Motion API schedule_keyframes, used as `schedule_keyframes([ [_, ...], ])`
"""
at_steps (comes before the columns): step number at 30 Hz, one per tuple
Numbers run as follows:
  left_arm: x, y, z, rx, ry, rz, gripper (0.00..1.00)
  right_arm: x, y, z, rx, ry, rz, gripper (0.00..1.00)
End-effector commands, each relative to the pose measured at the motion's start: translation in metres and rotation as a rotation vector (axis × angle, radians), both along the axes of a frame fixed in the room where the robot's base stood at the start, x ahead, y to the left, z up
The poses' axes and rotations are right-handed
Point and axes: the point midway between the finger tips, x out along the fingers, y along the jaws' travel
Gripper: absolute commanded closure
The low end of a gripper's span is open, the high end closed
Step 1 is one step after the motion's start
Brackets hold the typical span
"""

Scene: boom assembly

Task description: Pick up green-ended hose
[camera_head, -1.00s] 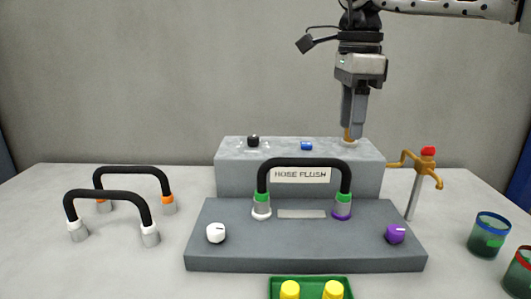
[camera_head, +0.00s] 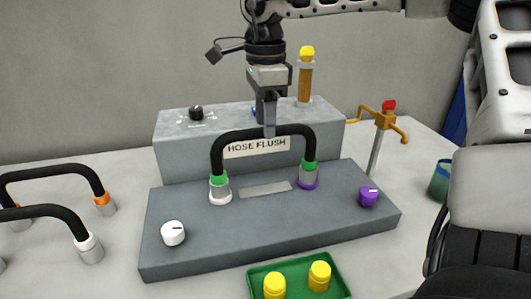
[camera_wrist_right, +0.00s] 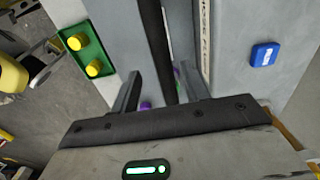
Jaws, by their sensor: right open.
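The green-ended hose (camera_head: 240,138) is a black arch with green collars at both ends. Its ends stand in a white-ringed port (camera_head: 220,197) and a purple-ringed port (camera_head: 308,184) on the grey panel (camera_head: 165,255). My right gripper (camera_head: 269,132) points down at the middle of the arch, its fingertips at the height of the hose top. In the right wrist view the gripper (camera_wrist_right: 160,88) is open, and the black hose (camera_wrist_right: 155,40) runs between its fingers. Contact cannot be told. My left gripper is not in view.
A raised grey block (camera_head: 180,150) carries a black knob (camera_head: 196,112) and a yellow-topped brown post (camera_head: 306,75). A brown tap (camera_head: 387,120) stands to the right. Two other hoses lie left, one orange-ended (camera_head: 60,170), one white-ended (camera_head: 45,213). A green tray (camera_head: 335,283) is in front.

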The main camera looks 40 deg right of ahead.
Motion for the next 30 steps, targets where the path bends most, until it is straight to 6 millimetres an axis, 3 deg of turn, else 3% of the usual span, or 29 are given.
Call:
schedule_keyframes([
  [12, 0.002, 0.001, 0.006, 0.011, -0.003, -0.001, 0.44, 0.002, -0.004, -0.049, 0.0, 0.002, 0.0, 0.54],
  [20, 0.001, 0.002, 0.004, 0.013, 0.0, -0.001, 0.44, 0.002, -0.004, -0.053, 0.0, -0.001, 0.0, 0.54],
  [25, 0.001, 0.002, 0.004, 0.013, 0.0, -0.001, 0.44, 0.002, -0.004, -0.053, 0.0, -0.001, 0.0, 0.96],
  [26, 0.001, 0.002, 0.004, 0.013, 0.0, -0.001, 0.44, 0.002, -0.004, -0.053, 0.0, -0.001, 0.0, 1.0],
  [30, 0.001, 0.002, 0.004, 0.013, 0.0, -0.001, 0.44, 0.003, -0.004, -0.051, -0.001, -0.003, 0.001, 1.0],
])
